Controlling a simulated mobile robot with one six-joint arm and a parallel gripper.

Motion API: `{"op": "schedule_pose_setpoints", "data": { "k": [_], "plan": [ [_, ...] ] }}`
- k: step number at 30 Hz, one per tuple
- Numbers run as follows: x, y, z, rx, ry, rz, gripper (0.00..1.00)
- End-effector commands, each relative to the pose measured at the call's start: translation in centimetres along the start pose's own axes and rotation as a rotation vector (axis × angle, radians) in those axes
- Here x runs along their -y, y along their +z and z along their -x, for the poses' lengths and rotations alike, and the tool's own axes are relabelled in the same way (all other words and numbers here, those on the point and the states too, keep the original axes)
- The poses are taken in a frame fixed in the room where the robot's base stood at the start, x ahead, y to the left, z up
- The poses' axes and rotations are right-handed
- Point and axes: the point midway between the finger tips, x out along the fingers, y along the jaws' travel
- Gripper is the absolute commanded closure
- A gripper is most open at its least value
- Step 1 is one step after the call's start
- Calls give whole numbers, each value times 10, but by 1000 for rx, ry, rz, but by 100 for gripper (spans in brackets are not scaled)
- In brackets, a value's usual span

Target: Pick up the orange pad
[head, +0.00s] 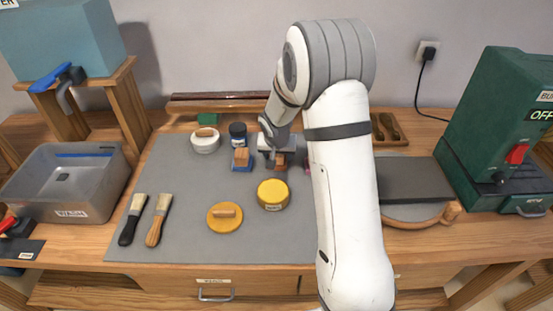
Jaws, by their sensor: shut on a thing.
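A small orange-brown piece, which I take for the orange pad (281,161), is at the back middle of the grey mat. My gripper (279,154) points down over it and is shut on it. The gripper body hides much of the pad. I cannot tell whether the pad touches the mat or is slightly raised. A round yellow-orange disc with a wooden handle (225,217) lies apart at the front of the mat.
A blue pad with a wooden block (241,160) and a dark jar (238,134) stand close left of the gripper. A yellow tin (273,195) is in front. A white round piece (205,141) is further left, with two brushes (147,220) at front left. The mat's middle left is clear.

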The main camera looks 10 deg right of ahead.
Motion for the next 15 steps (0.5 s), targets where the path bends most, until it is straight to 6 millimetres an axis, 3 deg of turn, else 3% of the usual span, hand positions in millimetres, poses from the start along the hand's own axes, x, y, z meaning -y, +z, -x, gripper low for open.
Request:
{"op": "schedule_pose_setpoints", "data": {
  "k": [4,11,15],
  "plan": [
    [0,0,0,0,0,0,66],
    [1,-1,1,-1,-1,1,67],
    [1,-6,14,-4,-1,0,67]
  ]
}}
